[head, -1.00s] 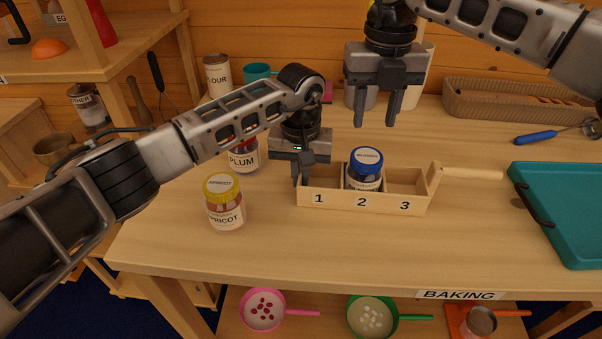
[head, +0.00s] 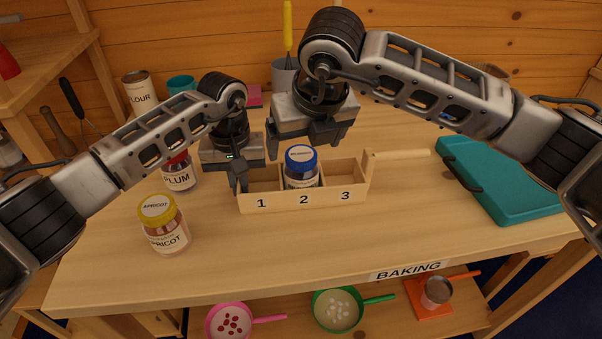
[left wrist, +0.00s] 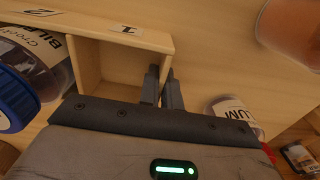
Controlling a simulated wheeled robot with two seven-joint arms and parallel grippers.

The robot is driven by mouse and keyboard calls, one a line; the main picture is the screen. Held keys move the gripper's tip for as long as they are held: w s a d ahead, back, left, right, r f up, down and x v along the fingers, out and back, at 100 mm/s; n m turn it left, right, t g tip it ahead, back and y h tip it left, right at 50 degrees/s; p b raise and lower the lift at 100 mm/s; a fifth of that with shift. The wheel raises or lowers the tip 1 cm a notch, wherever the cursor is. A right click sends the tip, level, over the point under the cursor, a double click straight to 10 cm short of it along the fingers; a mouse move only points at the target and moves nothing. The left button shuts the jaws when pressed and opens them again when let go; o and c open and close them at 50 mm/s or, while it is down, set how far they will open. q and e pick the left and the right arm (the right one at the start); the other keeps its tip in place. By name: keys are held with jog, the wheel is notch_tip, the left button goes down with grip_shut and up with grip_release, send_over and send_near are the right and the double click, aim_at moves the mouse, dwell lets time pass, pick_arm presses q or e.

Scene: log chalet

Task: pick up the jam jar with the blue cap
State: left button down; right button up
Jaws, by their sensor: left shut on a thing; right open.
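The jam jar with the blue cap (head: 302,169) stands upright in compartment 2 of a wooden caddy (head: 282,203) with numbered compartments. Compartments 1 and 3 look empty. My left gripper (head: 240,184) is shut on the caddy's left end wall, beside compartment 1. In the left wrist view its fingers (left wrist: 162,88) meet at that wall, and the blue-capped jar (left wrist: 50,65) shows at the left edge. My right gripper (head: 303,147) is open and empty, above and just behind the jar; whether it touches the jar is hard to tell.
A yellow-capped apricot jar (head: 163,226) stands front left of the caddy. A plum jar (head: 179,176) stands behind it, near my left gripper. The caddy's handle (head: 402,154) points right, toward a teal tray (head: 500,180). The table front is clear.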

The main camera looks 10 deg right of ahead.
aim_at(304, 158)
jog(key=x, duration=0.3)
jog(key=shift+w+f, duration=0.1)
jog(key=shift+f, duration=0.1)
jog(key=shift+w+d+x, duration=0.1)
jog(key=shift+d+x, duration=0.1)
jog(key=shift+x, duration=1.15)
jog(key=shift+w+d+x, duration=0.15)
jog(key=shift+x, duration=1.2)
jog(key=shift+r, duration=0.1)
jog(key=c, duration=1.2)
jog(key=shift+r, duration=0.1)
jog(key=shift+c, duration=0.7)
notch_tip(304, 158, up, 10)
jog(key=shift+r, duration=0.1)
pick_arm(q)
jog(key=c, duration=1.5)
grip_release()
